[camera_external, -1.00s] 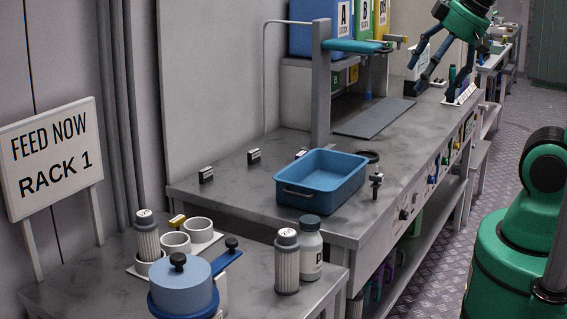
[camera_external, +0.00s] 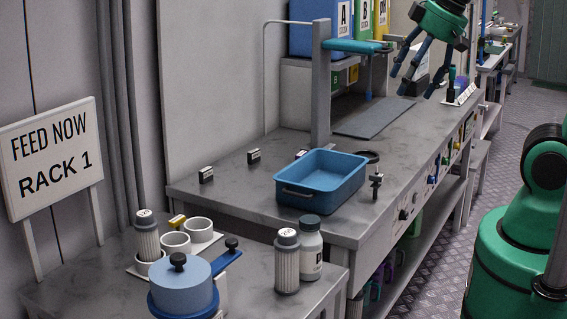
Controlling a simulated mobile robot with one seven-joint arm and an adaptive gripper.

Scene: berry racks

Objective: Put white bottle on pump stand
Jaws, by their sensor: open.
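A white bottle (camera_external: 311,254) with a grey cap stands upright on the near grey table, just behind a ribbed grey canister. Its lower left side is hidden by that canister. My gripper (camera_external: 415,84) is open and empty, its fingers hanging over the far part of the long bench, well away from the bottle. I cannot tell for sure which thing is the pump stand. A grey post with a teal arm (camera_external: 357,47) stands on the bench, and a round blue device (camera_external: 182,284) with a black knob stands on the near table.
A blue tub (camera_external: 322,182) sits at the near end of the bench. The ribbed canister (camera_external: 286,266) stands close beside the bottle. A white holder with cups (camera_external: 199,229) and another ribbed canister (camera_external: 147,240) are to the left.

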